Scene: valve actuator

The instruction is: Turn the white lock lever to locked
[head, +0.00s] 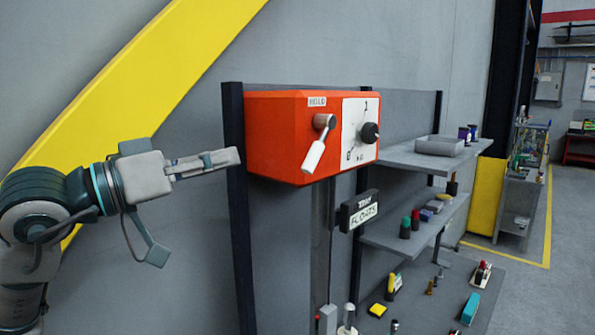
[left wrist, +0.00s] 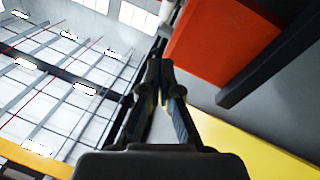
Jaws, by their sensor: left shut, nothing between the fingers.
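The white lock lever (head: 314,156) sits on the front of the orange actuator box (head: 275,140) in the head view. It hangs from a round metal pivot and points down and slightly left. My left gripper (head: 237,157) is shut and empty, just left of the box, apart from the lever. In the left wrist view my left gripper (left wrist: 160,68) has its fingers together, with the orange box (left wrist: 225,40) to their right. The lever does not show in that view. My right gripper is not in view.
A white dial plate with a black knob (head: 369,132) is right of the lever. A dark post (head: 235,200) stands along the box's left side. Grey shelves (head: 405,235) with small items are at the right. A yellow beam (head: 150,70) crosses the wall behind my arm.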

